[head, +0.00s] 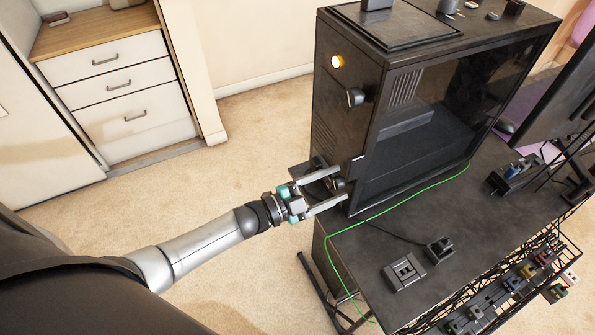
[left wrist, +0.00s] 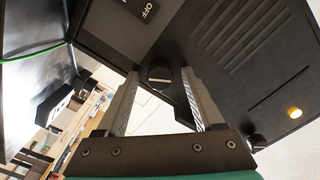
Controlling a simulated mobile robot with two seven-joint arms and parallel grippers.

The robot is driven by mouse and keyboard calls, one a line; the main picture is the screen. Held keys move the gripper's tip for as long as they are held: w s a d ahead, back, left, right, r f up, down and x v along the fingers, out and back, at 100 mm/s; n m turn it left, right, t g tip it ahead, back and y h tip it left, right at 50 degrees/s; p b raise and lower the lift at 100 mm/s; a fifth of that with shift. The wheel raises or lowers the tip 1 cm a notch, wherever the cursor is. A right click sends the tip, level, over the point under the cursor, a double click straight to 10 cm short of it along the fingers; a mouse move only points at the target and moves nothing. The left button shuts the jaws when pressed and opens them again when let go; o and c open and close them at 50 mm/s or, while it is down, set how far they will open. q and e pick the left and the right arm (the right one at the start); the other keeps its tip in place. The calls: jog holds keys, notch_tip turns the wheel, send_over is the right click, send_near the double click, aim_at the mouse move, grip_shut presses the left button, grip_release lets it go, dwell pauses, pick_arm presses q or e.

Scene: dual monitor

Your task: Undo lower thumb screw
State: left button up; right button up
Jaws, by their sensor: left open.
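The black PC case (head: 335,115) stands on the dark desk. Its lower thumb screw (head: 338,184) is a dark round knob near the bottom of the case's edge, partly hidden by my gripper; it also shows in the left wrist view (left wrist: 159,77). My left gripper (head: 342,183) is open, with one finger on each side of this knob; gaps show beside it in the left wrist view (left wrist: 160,73). The upper thumb screw (head: 355,97) sticks out higher on the same edge, below a glowing yellow button (head: 337,61). My right gripper is not in view.
The case has a glass side panel (head: 440,130). A green cable (head: 400,207) crosses the desk (head: 370,260) in front of it. Small black blocks (head: 404,273) lie on the desk, with a monitor (head: 560,90) at right. Carpet (head: 240,135) is clear at left.

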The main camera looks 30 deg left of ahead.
pick_arm(q)
jog(key=v, duration=1.5)
jog(key=shift+p, duration=0.35)
jog(key=s+a+f+n+g+y, duration=0.1)
jog(key=s+f+n+g+y, duration=0.15)
jog(key=f, duration=0.55)
jog(key=s+a+f+n+g+y, duration=0.15)
jog(key=s+f+n+y, duration=0.25)
jog(key=f, duration=0.5)
jog(key=s+a+f+n+g+y, duration=0.1)
jog(key=s+a+f+n+y, duration=0.2)
jog(key=f, duration=0.5)
jog(key=s+d+f+n+g, duration=0.2)
jog(key=s+d+f+g, duration=0.2)
jog(key=s, duration=0.5)
jog(key=s+d+f+n+g+y+b, duration=0.1)
jog(key=s+d+f+n+g, duration=0.2)
jog(key=s+f, duration=0.3)
jog(key=s+d+g, duration=0.1)
jog(key=s, duration=0.3)
jog(key=shift+d+y, duration=0.15)
jog(key=shift+y, duration=0.1)
